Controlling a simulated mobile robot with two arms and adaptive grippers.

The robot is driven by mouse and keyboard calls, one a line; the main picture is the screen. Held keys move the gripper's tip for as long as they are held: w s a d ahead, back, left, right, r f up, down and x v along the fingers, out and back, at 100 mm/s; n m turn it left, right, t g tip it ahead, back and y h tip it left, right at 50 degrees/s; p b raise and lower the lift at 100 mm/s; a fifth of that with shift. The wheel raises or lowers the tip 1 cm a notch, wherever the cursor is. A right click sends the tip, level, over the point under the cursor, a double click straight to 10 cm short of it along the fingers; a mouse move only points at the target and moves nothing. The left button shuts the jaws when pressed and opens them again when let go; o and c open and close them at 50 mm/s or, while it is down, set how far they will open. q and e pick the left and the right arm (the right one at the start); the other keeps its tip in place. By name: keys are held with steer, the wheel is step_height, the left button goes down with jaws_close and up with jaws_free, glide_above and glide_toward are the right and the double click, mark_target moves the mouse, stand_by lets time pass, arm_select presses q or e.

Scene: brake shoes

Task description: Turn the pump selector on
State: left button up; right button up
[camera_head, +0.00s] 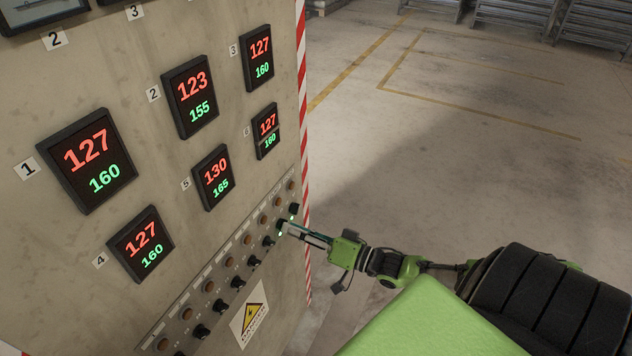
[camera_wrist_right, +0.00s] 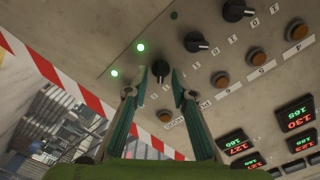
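A row of black selector knobs runs along the lower part of the control panel. My right gripper (camera_head: 285,229) is at the far end of this row, close to the panel face. In the right wrist view its two fingers (camera_wrist_right: 160,78) are apart, one on each side of the end knob (camera_wrist_right: 160,70). A gap seems to show between knob and fingers; contact cannot be told. Two small green lamps (camera_wrist_right: 140,48) are lit near this knob. The knob labels are too small to read, so I cannot confirm which is the pump selector. My left gripper is out of view.
Orange buttons (camera_wrist_right: 220,79) line up beside the knobs. Red and green number displays (camera_head: 87,160) sit above them. A yellow warning sign (camera_head: 250,314) is below the row. Red-white tape (camera_head: 303,90) marks the cabinet edge. The floor (camera_head: 450,160) to the right is clear.

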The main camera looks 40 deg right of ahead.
steer(key=v, duration=1)
steer(key=shift+s+d, duration=0.15)
steer(key=shift+s, duration=0.2)
steer(key=s+d+f+n+g+h, duration=0.1)
steer(key=s+d+f+g+h, duration=0.1)
steer(key=f, duration=0.7)
steer(key=s+d+f+g+h, duration=0.1)
steer(key=s+d+f+h, duration=0.15)
steer(key=f, duration=0.65)
steer(key=s+a+f+n+g+h, duration=0.1)
steer(key=s+a+f+g, duration=0.15)
steer(key=s+f, duration=0.4)
steer(key=s+a+f+n+g+h, duration=0.1)
steer(key=s+f+g, duration=0.2)
steer(key=f, duration=0.7)
steer(key=s+a+f+n+g, duration=0.2)
steer(key=s+a+f, duration=0.4)
steer(key=s, duration=0.3)
steer(key=s+a+f+n+g, duration=0.2)
steer(key=s+a+f+g, duration=0.3)
steer(key=s+a, duration=0.3)
steer(key=shift+s+a+f, duration=0.4)
steer(key=shift+s+f, duration=0.25)
steer(key=shift+s, duration=0.15)
steer(key=shift+d, duration=0.1)
